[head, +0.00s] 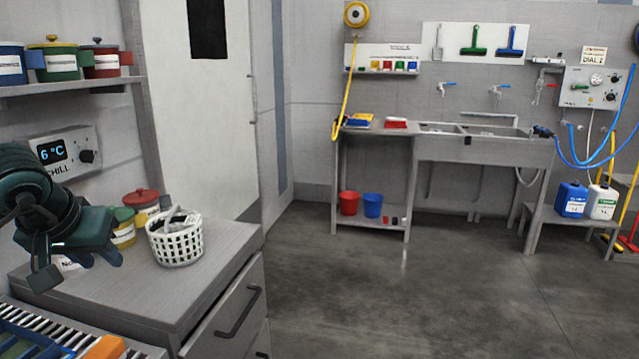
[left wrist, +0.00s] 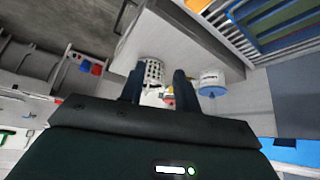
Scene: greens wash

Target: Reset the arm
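My left gripper (head: 75,268), dark green and black, hangs at the left of the head view over the grey counter (head: 205,285). In the left wrist view its two dark fingers (left wrist: 158,88) stand apart with nothing held between them. A white basket (head: 177,246) with pale items in it stands on the counter to the right of the gripper, apart from it. It also shows beyond the fingers in the left wrist view (left wrist: 153,72). A blue-lidded tub (left wrist: 212,86) is partly hidden behind the gripper in the head view. My right gripper is in neither view.
Red-lidded (head: 142,203) and green-lidded (head: 123,228) jars stand behind the basket. A shelf (head: 75,87) with several pots and a chill display (head: 62,152) are on the left wall. A slatted rack (head: 45,325) is at the lower left. The floor (head: 400,290) ahead is clear.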

